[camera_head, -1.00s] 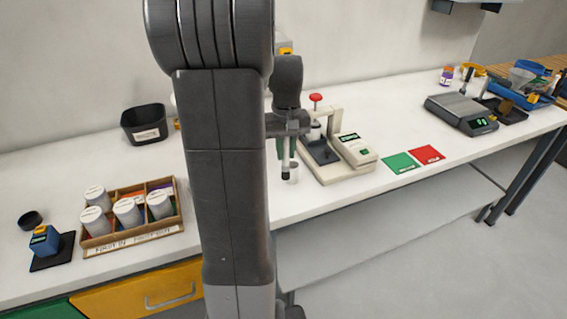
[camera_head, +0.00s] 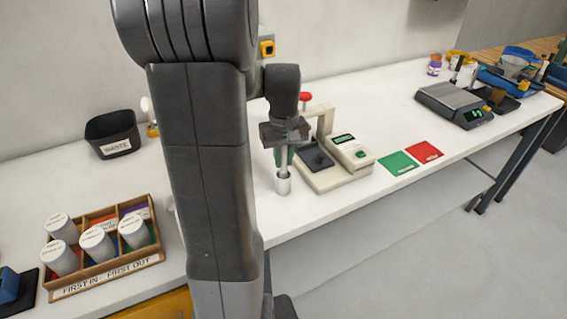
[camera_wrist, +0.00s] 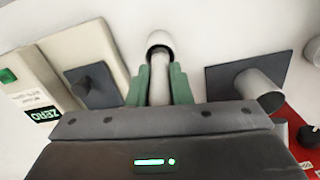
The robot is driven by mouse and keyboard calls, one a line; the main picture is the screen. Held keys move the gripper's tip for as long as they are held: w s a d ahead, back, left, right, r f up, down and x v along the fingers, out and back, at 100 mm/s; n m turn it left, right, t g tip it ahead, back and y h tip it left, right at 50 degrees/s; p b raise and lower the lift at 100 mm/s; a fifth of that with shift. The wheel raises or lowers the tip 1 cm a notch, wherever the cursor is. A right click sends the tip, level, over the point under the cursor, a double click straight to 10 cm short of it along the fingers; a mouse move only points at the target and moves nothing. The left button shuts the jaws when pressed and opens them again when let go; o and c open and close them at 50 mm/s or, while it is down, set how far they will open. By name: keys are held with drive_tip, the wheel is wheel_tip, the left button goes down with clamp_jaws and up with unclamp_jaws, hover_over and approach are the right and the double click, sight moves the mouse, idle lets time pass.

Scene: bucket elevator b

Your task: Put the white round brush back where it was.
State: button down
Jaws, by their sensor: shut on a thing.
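My gripper (camera_head: 285,155) is in front of the small press-like device. In the wrist view its green fingers (camera_wrist: 160,88) are shut on the pale handle of the white round brush (camera_wrist: 159,75). The brush points down, and its handle also shows in the head view (camera_head: 283,170). A small white cup (camera_head: 283,186) stands on the bench directly below. In the wrist view the handle's far end meets the cup's dark opening (camera_wrist: 160,38) and seems to reach into it. The brush head is hidden, so I cannot tell how deep it sits.
The cream device (camera_head: 350,155) with a red knob stands just right of the gripper. Green (camera_head: 398,163) and red (camera_head: 424,152) mats and a scale (camera_head: 455,103) lie further right. A black waste bin (camera_head: 112,134) and a wooden tray of jars (camera_head: 160,257) are at left.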

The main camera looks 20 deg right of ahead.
drive_tip(key=shift+f, duration=1.05)
drive_tip(key=shift+f, duration=0.15)
drive_tip(key=c, duration=1.3)
unclamp_jaws()
wheel_tip(320, 180, up, 12)
drive_tip(key=shift+r, duration=0.2)
